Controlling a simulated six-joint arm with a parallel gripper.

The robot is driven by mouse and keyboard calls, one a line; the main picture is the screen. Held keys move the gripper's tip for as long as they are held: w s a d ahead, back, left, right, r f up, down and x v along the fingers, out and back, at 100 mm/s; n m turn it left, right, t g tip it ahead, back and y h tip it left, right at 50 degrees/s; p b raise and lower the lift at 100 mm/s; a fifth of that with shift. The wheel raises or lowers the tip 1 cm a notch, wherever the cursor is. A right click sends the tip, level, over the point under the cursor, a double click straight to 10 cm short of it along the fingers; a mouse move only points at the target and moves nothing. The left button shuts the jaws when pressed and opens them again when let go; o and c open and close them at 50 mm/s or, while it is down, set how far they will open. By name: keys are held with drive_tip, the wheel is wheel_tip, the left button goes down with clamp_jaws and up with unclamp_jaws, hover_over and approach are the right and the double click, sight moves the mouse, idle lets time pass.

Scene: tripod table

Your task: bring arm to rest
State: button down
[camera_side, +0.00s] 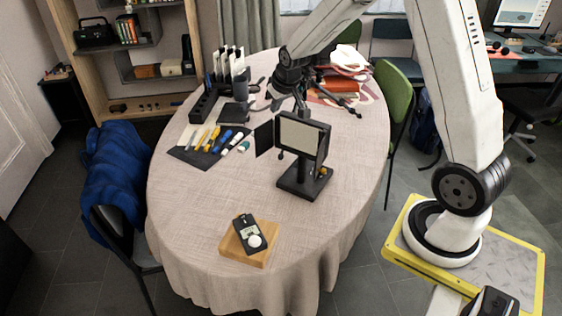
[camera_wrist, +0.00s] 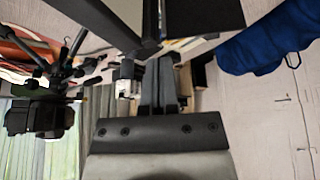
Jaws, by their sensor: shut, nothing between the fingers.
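My gripper (camera_wrist: 158,65) is shut and empty in the wrist view, its two dark fingers side by side. My pale arm reaches over the far part of the oval, cloth-covered table (camera_side: 200,240) in the side view. There its end merges with dark parts near the tripod, so I cannot make out the fingers. A black tripod with a camera on top stands at the left of the wrist view (camera_wrist: 40,118), which looks upside down. A pale panel with a black flap (camera_side: 302,138) stands on a black base.
A dark handheld meter (camera_side: 247,230) lies on a wooden block (camera_side: 232,250) near the front. Several coloured pens lie on a dark mat (camera_side: 185,156). Red books (camera_side: 338,88) are stacked at the back. A blue jacket (camera_side: 110,175) hangs at left. The table's front left is clear.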

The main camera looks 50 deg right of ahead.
drive_tip(key=s+a+n+g, duration=0.1)
drive_tip(key=s+a, duration=0.6)
drive_tip(key=s, duration=0.3)
drive_tip(key=s+a+f+n+g+y, duration=0.1)
drive_tip(key=s+a, duration=0.6)
drive_tip(key=s, duration=0.2)
drive_tip(key=shift+s+a+f+n, duration=0.2)
drive_tip(key=shift+s+a+n, duration=0.1)
drive_tip(key=shift+s+a, duration=0.1)
